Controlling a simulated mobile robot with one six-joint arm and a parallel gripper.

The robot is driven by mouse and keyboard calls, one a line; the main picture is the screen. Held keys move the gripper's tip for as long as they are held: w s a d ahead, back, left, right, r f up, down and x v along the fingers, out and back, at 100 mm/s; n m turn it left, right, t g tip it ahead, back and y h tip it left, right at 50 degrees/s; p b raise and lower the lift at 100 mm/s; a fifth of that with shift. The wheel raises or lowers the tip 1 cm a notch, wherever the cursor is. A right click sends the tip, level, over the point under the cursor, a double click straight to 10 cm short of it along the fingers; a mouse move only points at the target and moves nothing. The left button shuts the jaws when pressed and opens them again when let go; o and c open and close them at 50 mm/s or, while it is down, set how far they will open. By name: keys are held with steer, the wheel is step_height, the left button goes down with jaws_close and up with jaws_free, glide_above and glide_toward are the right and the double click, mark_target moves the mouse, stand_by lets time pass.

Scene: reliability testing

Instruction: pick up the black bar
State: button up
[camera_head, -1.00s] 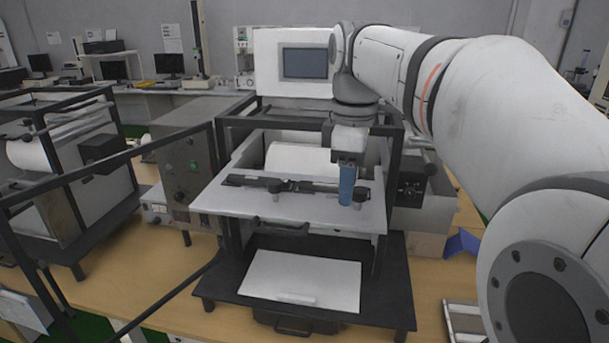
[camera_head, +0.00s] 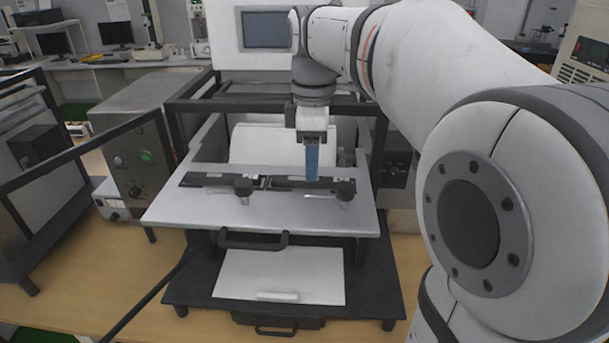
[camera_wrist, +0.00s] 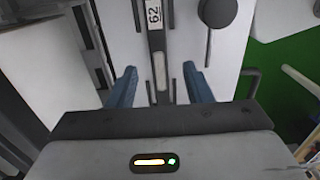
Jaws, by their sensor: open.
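A long thin black bar (camera_head: 290,182) lies flat across the light grey plate of the test machine in the head view. Its two halves meet near the left knob. My gripper (camera_head: 312,178), with blue fingers, points down over the bar's right half. In the wrist view the bar (camera_wrist: 157,41) runs up the picture with a "62" label and a grey strip. There my open gripper (camera_wrist: 160,70) has one finger on each side of the bar, with nothing held. I cannot tell the exact height of the fingertips above the bar.
Two black knobs, left (camera_head: 243,186) and right (camera_head: 345,188), stand at the bar's front side. The right knob is close to my fingers.

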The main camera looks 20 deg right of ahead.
step_height(320, 180, down, 3)
steer(key=shift+w+r, duration=0.15)
steer(key=shift+r, duration=0.05)
steer(key=shift+f, duration=0.4)
jaws_close()
